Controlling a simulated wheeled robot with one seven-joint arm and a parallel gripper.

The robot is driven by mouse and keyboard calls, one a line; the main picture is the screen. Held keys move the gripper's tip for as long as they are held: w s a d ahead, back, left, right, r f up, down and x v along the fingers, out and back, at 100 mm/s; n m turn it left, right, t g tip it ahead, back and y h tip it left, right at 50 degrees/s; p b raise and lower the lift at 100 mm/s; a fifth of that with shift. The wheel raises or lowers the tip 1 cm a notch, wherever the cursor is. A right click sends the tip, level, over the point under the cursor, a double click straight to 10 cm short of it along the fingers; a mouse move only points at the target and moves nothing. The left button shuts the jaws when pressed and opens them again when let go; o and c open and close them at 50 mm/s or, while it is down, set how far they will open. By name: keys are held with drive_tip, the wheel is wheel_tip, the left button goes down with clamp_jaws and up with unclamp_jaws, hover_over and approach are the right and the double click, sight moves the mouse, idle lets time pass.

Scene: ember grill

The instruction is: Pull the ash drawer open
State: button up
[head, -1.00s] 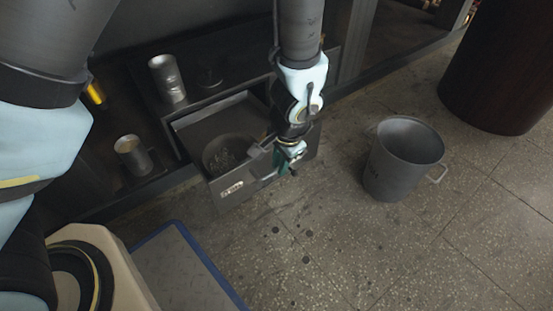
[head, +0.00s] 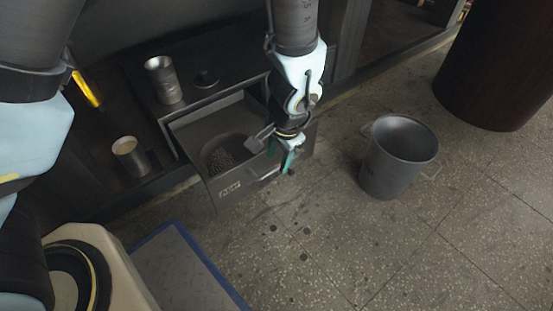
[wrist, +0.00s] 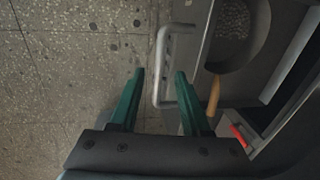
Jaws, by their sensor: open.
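The ash drawer (head: 228,187) stands pulled out from the dark grill body, with a labelled front and a round pan of grey ash (head: 222,158) inside. In the wrist view, its pale U-shaped handle (wrist: 163,62) sticks out from the drawer front. My gripper (head: 288,163) is over the right part of the drawer front and hides some of it. Its green fingers (wrist: 160,74) are open, with the handle bar showing between their tips in the picture. I cannot tell whether they touch it.
A metal bucket (head: 398,160) stands on the speckled floor to the right. A metal cup (head: 163,80) sits on the ledge above the drawer, another (head: 131,157) lower left. A blue-edged mat (head: 185,270) lies in front. A dark round barrel (head: 495,70) stands far right. Floor before the drawer is clear.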

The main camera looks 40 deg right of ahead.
wheel_tip(320, 180, up, 8)
drive_tip(key=s+p, duration=0.1)
drive_tip(key=p, duration=0.1)
drive_tip(key=shift+s, duration=0.25)
drive_tip(key=shift+a+f, duration=0.1)
drive_tip(key=w+a+r+n+p, duration=0.1)
drive_tip(key=w+a+r+n, duration=0.3)
drive_tip(key=w+a, duration=0.45)
drive_tip(key=w+a+r+n, duration=0.4)
drive_tip(key=w+a, duration=0.1)
drive_tip(key=w, duration=0.6)
drive_tip(key=w+a+r+n, duration=0.2)
drive_tip(key=a+n, duration=0.1)
drive_tip(key=a, duration=0.5)
drive_tip(key=w+a+r+n, duration=0.1)
drive_tip(key=a+r+n, duration=0.25)
drive_tip(key=a, duration=0.45)
drive_tip(key=w+a+r+n, duration=0.15)
drive_tip(key=a+n, duration=0.25)
drive_tip(key=a, duration=0.4)
wheel_tip(320, 180, up, 38)
drive_tip(key=p, duration=3.9)
drive_tip(key=shift+a+g, duration=0.2)
drive_tip(key=shift+g, duration=0.1)
